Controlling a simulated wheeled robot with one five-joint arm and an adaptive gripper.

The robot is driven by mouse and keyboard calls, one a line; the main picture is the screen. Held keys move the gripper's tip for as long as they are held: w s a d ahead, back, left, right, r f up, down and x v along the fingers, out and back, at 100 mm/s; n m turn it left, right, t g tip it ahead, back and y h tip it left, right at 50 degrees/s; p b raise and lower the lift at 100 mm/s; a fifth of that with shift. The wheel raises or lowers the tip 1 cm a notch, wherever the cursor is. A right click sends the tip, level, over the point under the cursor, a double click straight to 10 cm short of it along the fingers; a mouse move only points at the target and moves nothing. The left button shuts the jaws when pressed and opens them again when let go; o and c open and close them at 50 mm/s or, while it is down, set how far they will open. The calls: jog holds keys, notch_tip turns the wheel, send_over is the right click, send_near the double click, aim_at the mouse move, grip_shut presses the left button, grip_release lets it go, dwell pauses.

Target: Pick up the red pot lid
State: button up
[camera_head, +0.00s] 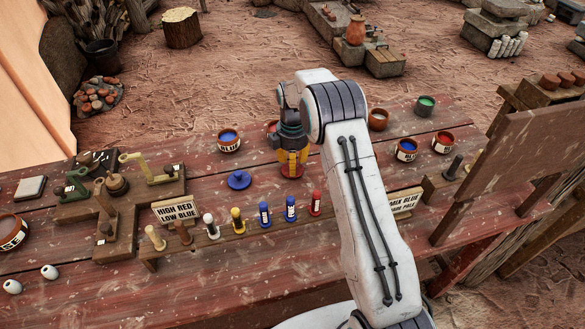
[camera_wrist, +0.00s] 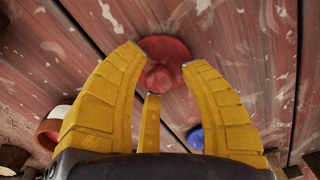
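The red pot lid (camera_wrist: 165,48) lies on the wooden table in the wrist view, a round disc with a knob in its middle. My gripper (camera_wrist: 160,72) has yellow fingers spread apart, with the knob between their tips. I cannot tell whether any finger touches the lid. In the head view my gripper (camera_head: 291,172) points down over the table, and the lid is mostly hidden by the fingers.
A blue lid (camera_head: 239,180) lies left of my gripper. A blue paint pot (camera_head: 229,141) stands behind it. A row of coloured pegs (camera_head: 264,215) and a "HIGH RED LOW BLUE" sign (camera_head: 176,210) stand in front. More paint pots (camera_head: 406,150) stand to the right.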

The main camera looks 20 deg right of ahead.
grip_shut()
jog(key=shift+r, duration=0.1)
dwell(0.3)
jog(key=shift+r, duration=0.9)
notch_tip(320, 180, up, 2)
jog(key=shift+r+b, duration=0.2)
jog(key=shift+b, duration=0.1)
jog(key=s+d+r+b, duration=0.2)
jog(key=s+d+r, duration=0.4)
jog(key=s, duration=0.3)
jog(key=shift+s+d+r, duration=0.15)
jog(key=shift+s+r, duration=0.2)
jog(key=shift+s, duration=0.05)
jog(key=shift+r, duration=0.1)
